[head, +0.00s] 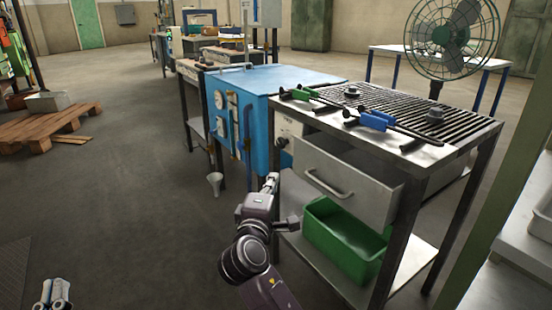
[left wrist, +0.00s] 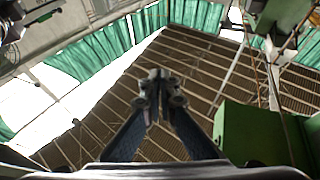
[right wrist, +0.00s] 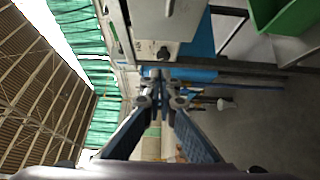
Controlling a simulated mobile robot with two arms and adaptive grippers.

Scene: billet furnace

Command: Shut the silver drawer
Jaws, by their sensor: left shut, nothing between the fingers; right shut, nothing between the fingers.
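The silver drawer (head: 384,205) sticks out from under the slatted top of the metal table (head: 437,152) in the head view. Its bar handle (head: 322,184) is on the front face, toward the left. My right gripper (head: 272,181) is shut and empty, left of the drawer front and apart from the handle in the picture. It also shows shut in the right wrist view (right wrist: 160,82). My left gripper (head: 53,292) is low at the bottom left of the head view, far from the drawer. It is shut and empty in the left wrist view (left wrist: 156,82).
A green bin (head: 335,243) stands on the shelf below the drawer. Green-handled and blue-handled tools lie on the slatted top. A blue furnace cabinet (head: 285,82) stands just left of the table. The floor at left is open up to a pallet (head: 45,128).

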